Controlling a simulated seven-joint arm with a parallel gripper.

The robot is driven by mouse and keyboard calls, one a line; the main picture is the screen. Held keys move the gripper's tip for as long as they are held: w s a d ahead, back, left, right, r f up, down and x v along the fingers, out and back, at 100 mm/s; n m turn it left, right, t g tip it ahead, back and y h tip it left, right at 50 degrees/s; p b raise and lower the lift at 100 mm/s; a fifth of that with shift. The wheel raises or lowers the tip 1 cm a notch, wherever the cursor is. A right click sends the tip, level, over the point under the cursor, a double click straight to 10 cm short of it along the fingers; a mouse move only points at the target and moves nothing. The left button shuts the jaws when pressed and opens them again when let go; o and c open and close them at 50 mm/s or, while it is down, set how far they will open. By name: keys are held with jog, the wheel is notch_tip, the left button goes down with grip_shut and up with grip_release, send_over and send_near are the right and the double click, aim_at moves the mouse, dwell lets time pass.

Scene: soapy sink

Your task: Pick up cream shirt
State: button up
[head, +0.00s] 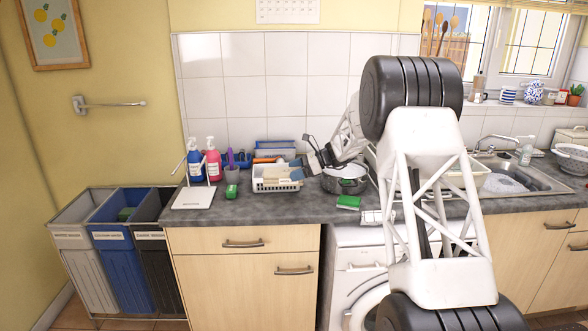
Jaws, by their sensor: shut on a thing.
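My gripper (311,157) is low over the counter, between the white basket and the metal pot. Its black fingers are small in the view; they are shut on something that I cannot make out. A cream cloth (275,172), possibly the cream shirt, lies in the white basket (276,185), just left of my gripper. A grey-blue piece (297,174) lies at the basket's right end. I cannot tell whether my gripper touches the cloth.
The metal pot (345,182) stands right of the basket. A green sponge (348,202) lies in front of it. Blue (195,163) and pink (213,161) pump bottles stand left. A blue box (276,148) is behind the basket. The sink (545,181) is at the right.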

jog(key=shift+s+d+r, duration=0.1)
jog(key=shift+s, duration=0.65)
jog(key=shift+w, duration=0.1)
jog(key=shift+w+r, duration=0.15)
jog(key=shift+w, duration=1.25)
jog(key=shift+w, duration=0.15)
jog(key=shift+w+a+f, duration=0.25)
jog(key=shift+w+a, duration=0.05)
jog(key=shift+w, duration=2.3)
jog(key=shift+w+a+f, duration=0.2)
jog(key=shift+w+a, duration=0.15)
jog(key=shift+w, duration=2.25)
jog(key=shift+w+a+f, duration=0.25)
jog(key=shift+w+a, duration=0.05)
jog(key=shift+w, duration=2.3)
jog(key=shift+f, duration=0.15)
jog(key=shift+f, duration=1.65)
